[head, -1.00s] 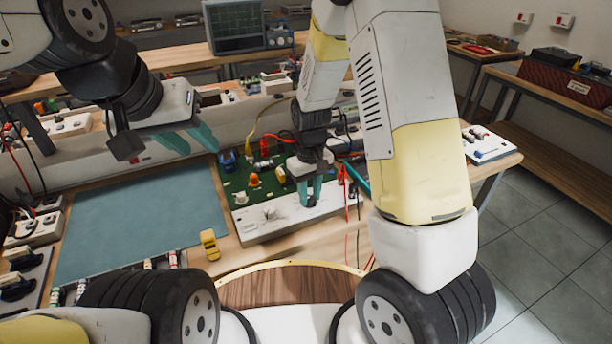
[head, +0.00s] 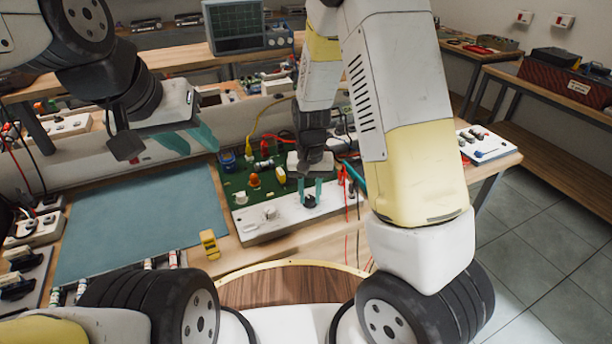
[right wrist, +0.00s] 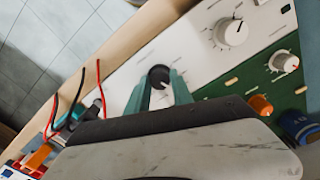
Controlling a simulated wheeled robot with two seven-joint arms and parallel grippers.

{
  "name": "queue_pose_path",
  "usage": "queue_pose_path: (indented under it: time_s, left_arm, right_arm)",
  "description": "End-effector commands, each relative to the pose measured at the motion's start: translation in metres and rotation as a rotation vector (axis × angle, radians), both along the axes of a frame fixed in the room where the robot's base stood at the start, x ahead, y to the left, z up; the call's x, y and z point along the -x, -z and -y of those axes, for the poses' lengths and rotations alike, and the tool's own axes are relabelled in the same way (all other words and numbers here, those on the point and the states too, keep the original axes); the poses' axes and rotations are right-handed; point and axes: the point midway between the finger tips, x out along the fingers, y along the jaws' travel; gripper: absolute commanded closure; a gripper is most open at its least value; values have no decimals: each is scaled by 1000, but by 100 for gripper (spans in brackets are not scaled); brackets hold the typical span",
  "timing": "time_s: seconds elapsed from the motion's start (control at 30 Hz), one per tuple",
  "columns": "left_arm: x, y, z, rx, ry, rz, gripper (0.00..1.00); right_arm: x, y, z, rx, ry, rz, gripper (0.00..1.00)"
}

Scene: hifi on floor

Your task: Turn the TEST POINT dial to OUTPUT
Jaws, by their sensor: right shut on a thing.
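The panel (head: 285,217) is a white strip along the front of a green circuit board (head: 236,183). A black dial (head: 310,202) sits on the panel, and it also shows in the right wrist view (right wrist: 159,76). My right gripper (head: 311,192) comes down from above with its teal fingers on both sides of the black dial, shut on it. A white dial (head: 269,212) sits to its left, also in the right wrist view (right wrist: 232,32). The labels are too small to read. My left gripper (head: 190,140) hangs open and empty above the teal mat.
The teal mat (head: 140,225) covers the left of the bench. A yellow block (head: 209,243) lies at its right edge. Red and black leads (head: 350,190) hang over the bench edge right of the dial. An oscilloscope (head: 235,27) stands behind.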

Motion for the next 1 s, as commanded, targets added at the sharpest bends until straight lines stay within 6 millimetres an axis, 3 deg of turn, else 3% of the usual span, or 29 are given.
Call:
queue_pose_path:
  time_s: [0.33,0.37,0.47,0.8,1.0]
  left_arm:
    - [0,0,0,0,0,0,64]
    - [0,0,0,0,0,0,64]
    - [0,0,0,0,0,0,64]
    - [0,0,0,0,0,0,64]
    - [0,0,0,0,0,0,64]
  right_arm:
    - [-2,-1,0,-1,2,4,100]
    - [-2,-1,0,-1,2,4,68]
    - [-1,-1,0,-1,1,3,51]
    - [-1,-3,0,-1,1,2,51]
    - [-2,-30,-1,-3,0,6,51]
